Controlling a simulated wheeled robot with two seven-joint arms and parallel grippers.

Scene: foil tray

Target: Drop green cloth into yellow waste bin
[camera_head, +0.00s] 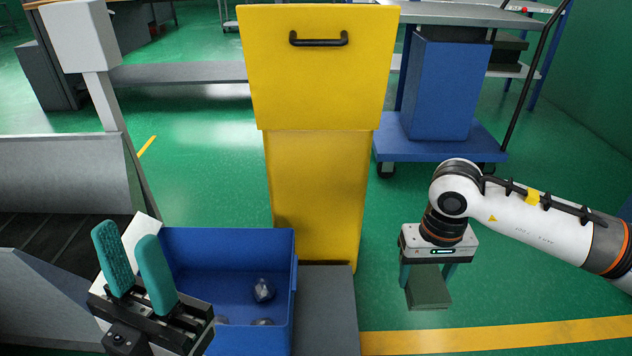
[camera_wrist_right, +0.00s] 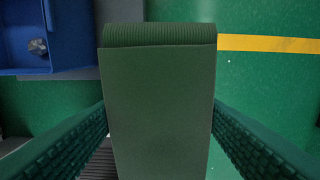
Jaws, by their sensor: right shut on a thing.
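The green cloth (camera_head: 428,289) is a dark green folded block held in my right gripper (camera_head: 428,277), to the right of the bin and above the floor. In the right wrist view the cloth (camera_wrist_right: 160,110) fills the middle between the two textured fingers. The yellow waste bin (camera_head: 318,180) stands upright in the centre, with a black handle on its upper front panel, which looks closed. Its inside is hidden. My left gripper (camera_head: 134,268) is at the lower left, with its teal fingers apart and nothing between them, in front of the blue crate.
A blue crate (camera_head: 228,240) with several crumpled shiny pieces stands left of the bin's foot, beside a grey surface (camera_head: 327,310). A conveyor-like grey structure (camera_head: 65,175) is at the left. A blue cart (camera_head: 440,137) stands behind right. Green floor is free around my right gripper.

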